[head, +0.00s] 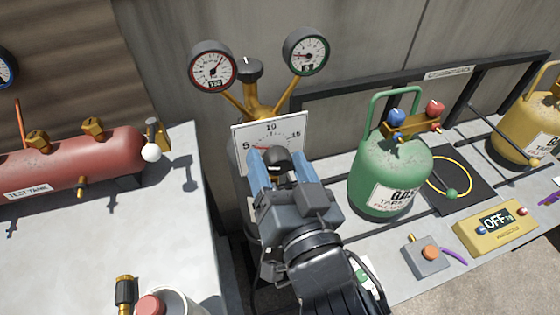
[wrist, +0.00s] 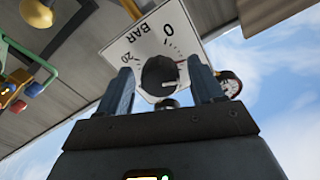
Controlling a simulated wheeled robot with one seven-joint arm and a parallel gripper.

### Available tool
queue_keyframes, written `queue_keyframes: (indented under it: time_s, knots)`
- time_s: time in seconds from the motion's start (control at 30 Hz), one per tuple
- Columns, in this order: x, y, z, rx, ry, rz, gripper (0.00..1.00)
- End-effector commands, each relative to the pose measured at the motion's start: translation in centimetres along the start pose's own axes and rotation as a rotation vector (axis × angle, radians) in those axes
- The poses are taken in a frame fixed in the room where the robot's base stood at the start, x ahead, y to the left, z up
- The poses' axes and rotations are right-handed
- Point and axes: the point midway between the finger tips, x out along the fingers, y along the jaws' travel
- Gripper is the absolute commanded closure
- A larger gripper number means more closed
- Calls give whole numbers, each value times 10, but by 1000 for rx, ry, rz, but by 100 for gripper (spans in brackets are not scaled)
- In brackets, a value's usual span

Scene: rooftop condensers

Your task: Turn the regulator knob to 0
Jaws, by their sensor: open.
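The regulator's white dial plate (head: 288,127) stands upright at the centre of the head view, with 5, 10 and 15 legible; its lower part is hidden behind my gripper. A red mark shows near the 5. The dark regulator knob (head: 278,160) sits in front of the plate. The wrist view shows the plate (wrist: 143,42) with 0, BAR and 20, and the round knob (wrist: 158,74) with a pale line near its lower right. My gripper (head: 281,156) is open, its blue fingers (wrist: 161,68) on either side of the knob, with visible gaps.
Behind the plate are a brass fitting (head: 258,108) with a black cap (head: 249,69), a red-rimmed gauge (head: 212,69) and a green-rimmed gauge (head: 306,52). A green gas cylinder (head: 385,165) stands close on the right. A red test tank (head: 70,167) lies left.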

Motion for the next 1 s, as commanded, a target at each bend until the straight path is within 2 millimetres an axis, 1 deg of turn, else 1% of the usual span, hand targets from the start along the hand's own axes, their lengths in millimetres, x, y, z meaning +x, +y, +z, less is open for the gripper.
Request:
queue_keyframes:
  time_s: [0.27,0.83,0.87,1.0]
  knots:
    - [1,0,0,0,0,0,33]
    - [1,0,0,0,-1,1,87]
    - [1,0,0,0,-1,1,89]
    - [1,0,0,-5,-1,1,89]
